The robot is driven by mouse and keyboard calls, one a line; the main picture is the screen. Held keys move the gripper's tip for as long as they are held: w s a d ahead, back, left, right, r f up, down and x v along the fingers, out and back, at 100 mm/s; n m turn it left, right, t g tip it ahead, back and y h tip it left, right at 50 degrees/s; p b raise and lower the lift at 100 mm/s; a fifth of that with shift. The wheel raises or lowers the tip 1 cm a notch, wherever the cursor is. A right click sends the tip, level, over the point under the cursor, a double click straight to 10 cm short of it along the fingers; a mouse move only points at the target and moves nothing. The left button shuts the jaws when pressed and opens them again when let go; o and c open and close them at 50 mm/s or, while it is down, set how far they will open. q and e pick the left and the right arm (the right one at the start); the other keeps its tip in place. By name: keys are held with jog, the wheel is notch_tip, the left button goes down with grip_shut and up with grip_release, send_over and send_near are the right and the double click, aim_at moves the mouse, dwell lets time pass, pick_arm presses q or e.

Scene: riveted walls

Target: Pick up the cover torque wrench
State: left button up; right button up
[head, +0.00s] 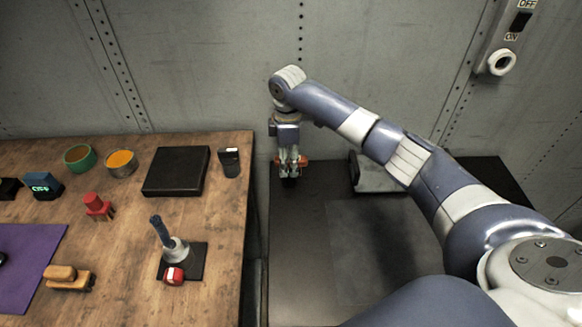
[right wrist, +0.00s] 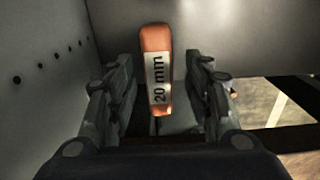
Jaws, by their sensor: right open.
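My right gripper (head: 290,172) points down over a dark surface close to the back wall. An orange handle-like thing with a white "20 mm" label (right wrist: 157,75) stands upright between its two open fingers in the right wrist view. The gripper (right wrist: 162,85) shows a gap to the handle on both sides. Orange also shows beside the fingers in the head view, but I cannot tell which part is the tool. The handle's lower end is hidden, and I cannot tell for sure that it is the cover torque wrench. My left gripper is out of view.
A wooden table (head: 220,285) on the left carries a black box (head: 176,171), a blue-handled tool (head: 160,230) in a grey holder, a red stamp-like thing (head: 97,206) and a purple mat (head: 35,250). A pale box (head: 370,180) sits right of the gripper, partly behind my arm. The dark surface's front is clear.

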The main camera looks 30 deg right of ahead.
aim_at(290, 182)
jog(key=f, duration=0.5)
jog(key=shift+s+d, duration=0.1)
jog(key=shift+d, duration=0.25)
grip_shut()
